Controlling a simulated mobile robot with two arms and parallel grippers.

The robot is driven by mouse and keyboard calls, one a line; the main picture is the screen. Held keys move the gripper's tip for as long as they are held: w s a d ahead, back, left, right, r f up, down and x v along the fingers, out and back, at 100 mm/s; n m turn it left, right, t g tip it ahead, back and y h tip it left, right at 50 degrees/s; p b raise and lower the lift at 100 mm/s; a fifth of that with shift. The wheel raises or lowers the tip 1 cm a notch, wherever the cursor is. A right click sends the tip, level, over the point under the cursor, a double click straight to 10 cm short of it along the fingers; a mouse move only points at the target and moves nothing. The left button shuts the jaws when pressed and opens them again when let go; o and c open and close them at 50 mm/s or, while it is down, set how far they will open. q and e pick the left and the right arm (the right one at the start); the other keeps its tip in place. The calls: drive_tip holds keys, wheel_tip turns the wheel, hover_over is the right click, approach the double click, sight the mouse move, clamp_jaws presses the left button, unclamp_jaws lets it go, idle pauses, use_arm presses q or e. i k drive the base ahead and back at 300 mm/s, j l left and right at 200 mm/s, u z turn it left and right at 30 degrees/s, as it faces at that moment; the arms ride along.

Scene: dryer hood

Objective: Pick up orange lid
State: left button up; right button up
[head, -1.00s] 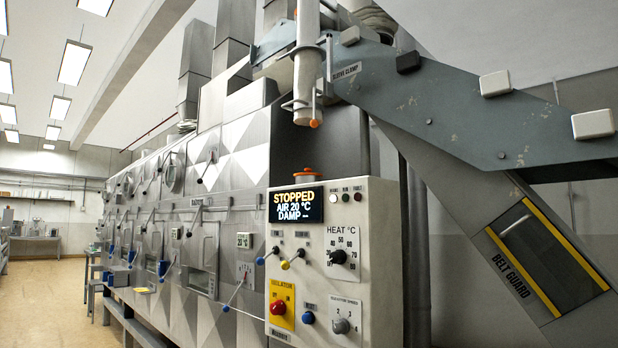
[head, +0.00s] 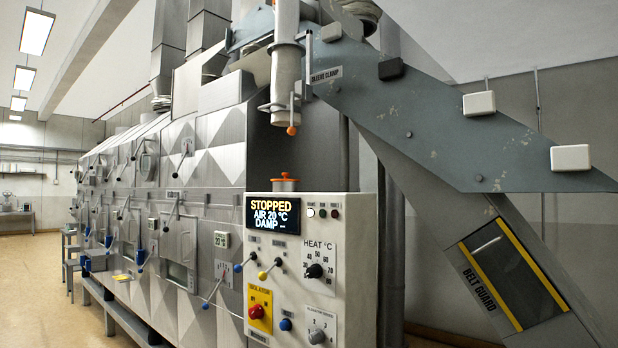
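An orange lid (head: 286,178) shows just above the top edge of the control box (head: 362,240), behind its display. A small knob seems to stand on top of it. A pale vessel rim (head: 286,187) shows under the lid; the rest of it is hidden behind the box. Neither of my grippers is in view.
A vertical pipe (head: 286,70) with an orange-tipped lever (head: 291,131) hangs above the lid. A sloping conveyor with a belt guard (head: 514,275) fills the right. The long metal dryer (head: 215,150) runs back on the left. Open floor (head: 30,280) lies at far left.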

sight(285, 175)
drive_tip(key=i+j+z, duration=0.15)
drive_tip(key=z, duration=0.3)
drive_tip(key=i+j+z, duration=0.3)
drive_tip(key=z, duration=0.15)
